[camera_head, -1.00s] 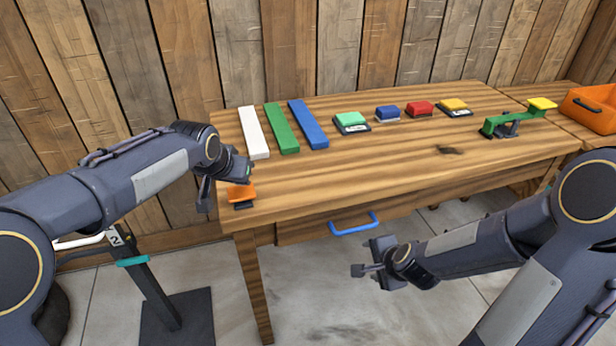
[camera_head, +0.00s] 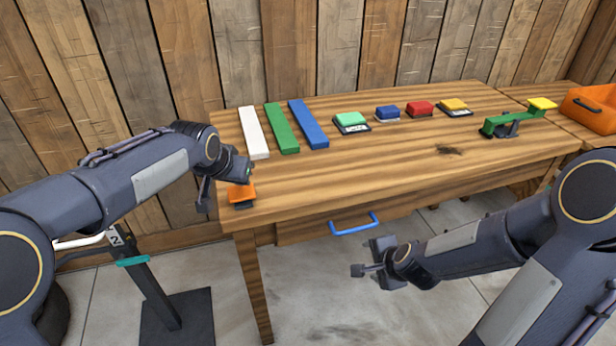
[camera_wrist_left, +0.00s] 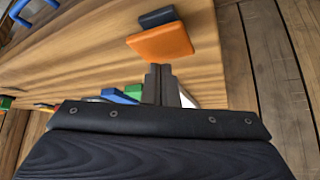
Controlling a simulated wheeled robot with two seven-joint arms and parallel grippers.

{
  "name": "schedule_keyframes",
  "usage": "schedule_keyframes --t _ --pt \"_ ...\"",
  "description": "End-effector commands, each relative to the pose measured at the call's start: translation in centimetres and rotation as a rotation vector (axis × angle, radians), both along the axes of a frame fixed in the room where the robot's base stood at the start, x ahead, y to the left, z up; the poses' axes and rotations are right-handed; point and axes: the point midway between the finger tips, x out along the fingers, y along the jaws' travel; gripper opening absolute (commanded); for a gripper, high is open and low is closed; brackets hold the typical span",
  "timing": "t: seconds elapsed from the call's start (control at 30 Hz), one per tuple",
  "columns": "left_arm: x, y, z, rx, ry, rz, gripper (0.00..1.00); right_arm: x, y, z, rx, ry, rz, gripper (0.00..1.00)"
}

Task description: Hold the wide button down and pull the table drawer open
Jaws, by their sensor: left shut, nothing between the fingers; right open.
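The wide orange button (camera_head: 241,192) sits on a dark base at the table's front left corner. My left gripper (camera_head: 240,176) is shut and empty, its tips just over or on the button; I cannot tell if they touch. In the left wrist view the orange button (camera_wrist_left: 160,42) lies just ahead of the shut fingers (camera_wrist_left: 160,75). The table drawer (camera_head: 300,230) looks shut under the tabletop, with a blue handle (camera_head: 353,224) on its front. My right gripper (camera_head: 368,258) is open and empty, in front of and below the handle, apart from it.
White, green and blue bars (camera_head: 308,124) lie on the table (camera_head: 350,170). A green lever (camera_head: 515,120) and an orange crate (camera_head: 590,107) are at right. A dark stand (camera_head: 150,285) is left.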

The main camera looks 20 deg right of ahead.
Motion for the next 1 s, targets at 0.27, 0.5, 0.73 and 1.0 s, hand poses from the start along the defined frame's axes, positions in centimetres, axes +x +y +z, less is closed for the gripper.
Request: schedule_keyframes --t 0.27,0.5,0.73,1.0 --pt "0.0 0.0 -0.1 0.000 0.000 0.000 0.00 0.0 0.0 0.0 0.000 0.000 0.000 0.62" --pt "0.0 0.0 -0.9 0.000 0.001 0.001 0.00 0.0 0.0 0.0 0.000 0.000 0.000 0.62" --pt "0.0 0.0 -1.9 0.001 0.002 0.001 0.00 0.0 0.0 0.0 0.000 0.000 0.000 0.62" --pt "0.0 0.1 -3.0 0.002 0.002 0.001 0.00 0.0 0.0 0.0 0.000 0.000 0.000 0.62"
